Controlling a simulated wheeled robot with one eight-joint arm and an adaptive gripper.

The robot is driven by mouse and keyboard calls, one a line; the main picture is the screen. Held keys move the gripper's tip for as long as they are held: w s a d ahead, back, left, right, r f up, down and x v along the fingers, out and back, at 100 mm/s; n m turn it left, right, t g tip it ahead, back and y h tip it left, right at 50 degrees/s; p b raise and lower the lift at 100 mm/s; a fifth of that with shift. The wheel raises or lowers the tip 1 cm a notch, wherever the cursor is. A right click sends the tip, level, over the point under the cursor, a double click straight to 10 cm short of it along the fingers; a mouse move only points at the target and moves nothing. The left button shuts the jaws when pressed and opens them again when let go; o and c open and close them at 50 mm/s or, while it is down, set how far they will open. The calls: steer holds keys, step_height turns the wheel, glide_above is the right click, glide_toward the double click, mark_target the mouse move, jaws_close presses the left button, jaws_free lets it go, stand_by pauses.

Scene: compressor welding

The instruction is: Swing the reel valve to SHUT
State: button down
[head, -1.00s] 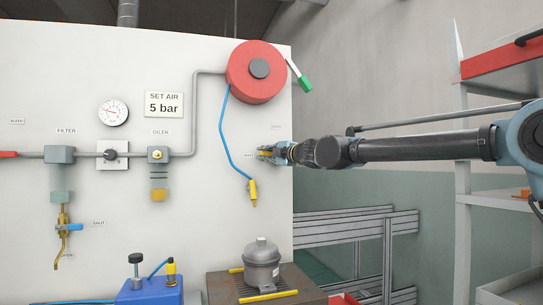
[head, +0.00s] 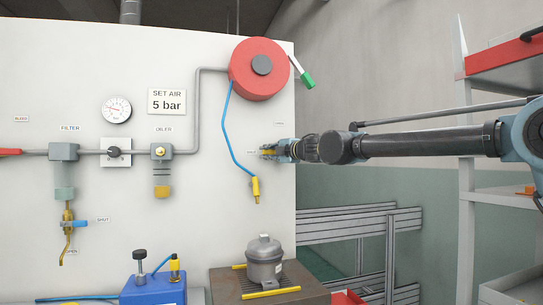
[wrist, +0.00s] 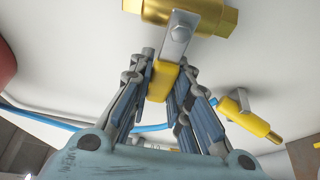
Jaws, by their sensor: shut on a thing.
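The reel valve shows in the wrist view as a brass body (wrist: 205,16) at the top, with a grey metal lever (wrist: 179,36) ending in a yellow grip (wrist: 161,84). My gripper (wrist: 168,72) is closed around the yellow grip, a finger on each side. In the head view my gripper (head: 268,152) reaches the white panel from the right, below the red hose reel (head: 258,82). It mostly hides the valve there. A small label, probably SHUT (head: 252,153), is just left of the gripper. Another label (head: 279,124), too small to read, is above it.
A blue hose (head: 232,135) hangs from the reel to a yellow nozzle (head: 256,189), just left of and below my gripper. The nozzle also shows in the wrist view (wrist: 250,118). A grey compressor (head: 265,262) stands below. Grey pipework (head: 197,110) runs at left.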

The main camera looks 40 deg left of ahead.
steer(key=c, duration=1.5)
jaws_free()
steer(key=shift+f, duration=0.1)
steer(key=shift+v, duration=6)
